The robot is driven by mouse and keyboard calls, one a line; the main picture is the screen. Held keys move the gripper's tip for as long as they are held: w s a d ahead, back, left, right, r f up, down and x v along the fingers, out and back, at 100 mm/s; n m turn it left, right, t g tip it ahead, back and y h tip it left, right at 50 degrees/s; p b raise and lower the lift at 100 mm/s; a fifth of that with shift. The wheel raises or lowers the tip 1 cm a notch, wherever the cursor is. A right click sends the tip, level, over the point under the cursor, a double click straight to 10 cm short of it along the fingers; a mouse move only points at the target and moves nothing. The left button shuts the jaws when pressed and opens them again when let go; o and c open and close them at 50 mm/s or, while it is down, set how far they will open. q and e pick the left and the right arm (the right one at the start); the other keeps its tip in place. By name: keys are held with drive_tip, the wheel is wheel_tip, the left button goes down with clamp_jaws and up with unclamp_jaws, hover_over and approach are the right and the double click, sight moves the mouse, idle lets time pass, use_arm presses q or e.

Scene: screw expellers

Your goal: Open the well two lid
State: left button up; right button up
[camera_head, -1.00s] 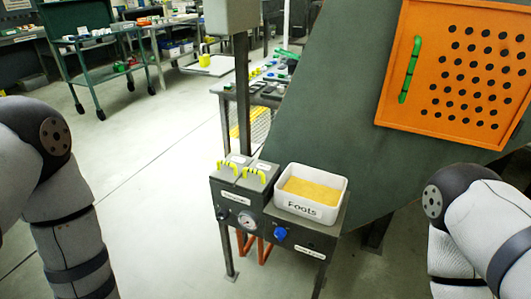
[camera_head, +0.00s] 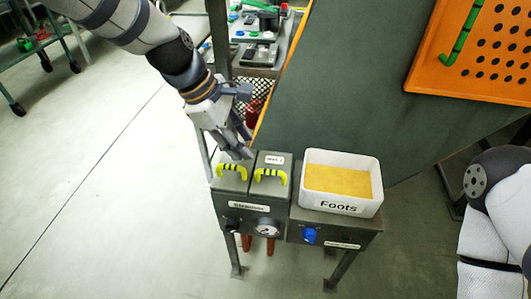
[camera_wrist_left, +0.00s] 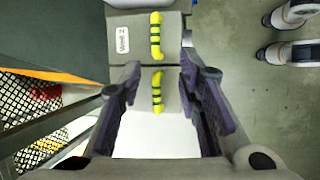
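The well two lid (camera_head: 274,160) is the right of two grey lids on the grey box, labelled "Well 2", with a yellow, dark-banded handle (camera_head: 270,176). It lies shut. The other lid (camera_head: 231,184), to its left, has a similar handle (camera_head: 231,168). My left gripper (camera_head: 240,148) hangs just above and behind the left lid, open and empty. In the left wrist view, the well two handle (camera_wrist_left: 155,36) is beyond the fingertips of the open gripper (camera_wrist_left: 160,78). The other handle (camera_wrist_left: 157,92) shows between the fingers. My right gripper is out of view.
A white "Foots" tray (camera_head: 342,208) with yellow contents stands right of the lids. A gauge (camera_head: 268,228) and a blue knob (camera_head: 309,236) are on the front. A large green panel (camera_head: 350,90) rises behind. Open floor lies to the left.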

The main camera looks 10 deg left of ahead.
sight(271, 171)
use_arm(q)
drive_tip(key=x, duration=0.3)
drive_tip(key=b+x, duration=0.1)
drive_tip(key=x, duration=0.3)
drive_tip(key=b+x, duration=0.1)
drive_tip(key=x, duration=0.3)
drive_tip(key=shift+w+d, duration=0.4)
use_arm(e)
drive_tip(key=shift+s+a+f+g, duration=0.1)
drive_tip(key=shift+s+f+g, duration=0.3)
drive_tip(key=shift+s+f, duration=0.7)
use_arm(q)
clamp_jaws()
